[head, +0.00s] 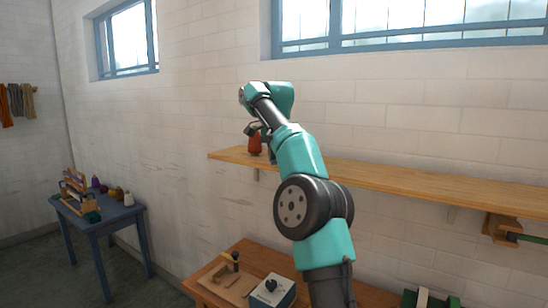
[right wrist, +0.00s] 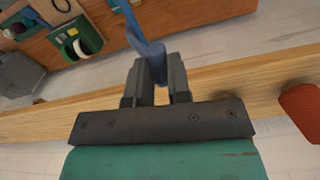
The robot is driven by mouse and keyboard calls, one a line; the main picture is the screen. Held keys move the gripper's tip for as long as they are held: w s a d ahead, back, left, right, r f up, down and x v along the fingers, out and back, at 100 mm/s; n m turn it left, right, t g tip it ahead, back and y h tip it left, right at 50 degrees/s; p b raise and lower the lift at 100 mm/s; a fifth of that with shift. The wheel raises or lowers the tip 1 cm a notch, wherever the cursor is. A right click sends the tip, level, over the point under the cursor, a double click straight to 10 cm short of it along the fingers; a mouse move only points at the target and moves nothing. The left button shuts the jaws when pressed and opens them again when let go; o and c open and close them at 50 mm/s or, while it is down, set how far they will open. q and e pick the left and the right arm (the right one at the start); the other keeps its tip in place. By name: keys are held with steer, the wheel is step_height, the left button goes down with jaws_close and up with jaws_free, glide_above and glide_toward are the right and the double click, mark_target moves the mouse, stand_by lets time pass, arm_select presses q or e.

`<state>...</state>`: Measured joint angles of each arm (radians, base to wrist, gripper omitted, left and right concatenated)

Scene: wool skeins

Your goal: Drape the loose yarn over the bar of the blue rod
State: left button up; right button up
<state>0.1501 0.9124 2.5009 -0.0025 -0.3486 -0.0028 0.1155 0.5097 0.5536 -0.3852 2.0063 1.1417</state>
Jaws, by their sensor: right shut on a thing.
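My right gripper (right wrist: 157,68) is shut on a soft blue strand that looks like the loose yarn (right wrist: 147,47). The strand runs from between the fingers toward the top of the right wrist view. The gripper is over the wooden shelf (right wrist: 228,80). In the head view my right arm reaches up and left, and its dark gripper (head: 253,129) is small beside a red-brown object on the shelf. I cannot make out the blue rod or its bar in either view. My left gripper is not in view.
The long wall shelf (head: 420,181) carries a red-brown object (head: 255,144), which seems to be the ribbed one in the right wrist view (right wrist: 302,108). A green rod (head: 530,238) is under the shelf at right. A wooden bench (head: 246,258) stands below; a blue table (head: 100,222) is at left.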

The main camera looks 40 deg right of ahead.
steer(key=shift+f, duration=0.15)
step_height(320, 180, down, 9)
steer(key=w, duration=0.1)
steer(key=shift+w+a, duration=0.2)
stand_by(0.6)
steer(key=shift+f, duration=0.1)
stand_by(0.4)
step_height(320, 180, down, 7)
steer(key=s+m, duration=0.1)
steer(key=m, duration=1.4)
steer(key=shift+s+d+r, duration=0.2)
steer(key=shift+s, duration=0.05)
